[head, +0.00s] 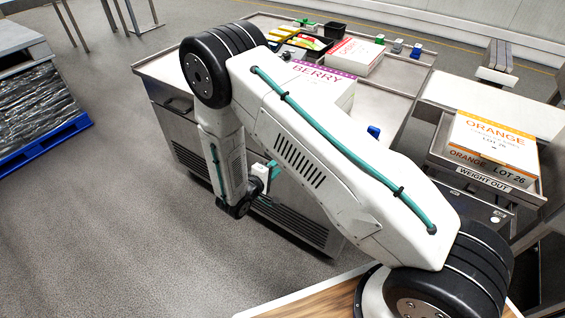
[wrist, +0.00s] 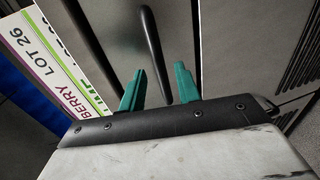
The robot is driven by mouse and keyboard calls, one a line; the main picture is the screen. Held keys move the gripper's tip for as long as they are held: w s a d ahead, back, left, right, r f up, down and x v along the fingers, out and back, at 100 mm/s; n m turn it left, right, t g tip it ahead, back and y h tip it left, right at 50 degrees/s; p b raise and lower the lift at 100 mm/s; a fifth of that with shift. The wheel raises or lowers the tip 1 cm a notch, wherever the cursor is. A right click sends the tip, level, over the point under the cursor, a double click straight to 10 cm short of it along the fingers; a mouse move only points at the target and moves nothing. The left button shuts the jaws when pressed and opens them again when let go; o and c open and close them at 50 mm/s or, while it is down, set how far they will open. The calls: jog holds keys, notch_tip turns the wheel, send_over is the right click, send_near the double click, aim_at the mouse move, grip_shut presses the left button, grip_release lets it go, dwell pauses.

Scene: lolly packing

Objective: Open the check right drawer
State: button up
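My gripper (wrist: 158,84) is open, with two green fingers apart and nothing held. In the wrist view a dark bar handle (wrist: 150,40) on a grey steel front (wrist: 110,38) runs down between the fingers. I cannot tell whether the fingers are around it or short of it. In the head view my gripper (head: 266,182) is low at the front of the steel counter (head: 160,70), and my arm hides much of that front. No label naming the check right drawer is readable, and its opening is not visible.
A BERRY box (head: 335,85) and another box (head: 358,56) stand on the counter with small trays. At the right an ORANGE box (head: 490,140) sits on a unit labelled WEIGHT OUT. A blue pallet (head: 45,137) is at the left. Grey floor in front is clear.

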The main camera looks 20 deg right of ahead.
jog(key=shift+x, duration=2.25)
grip_shut()
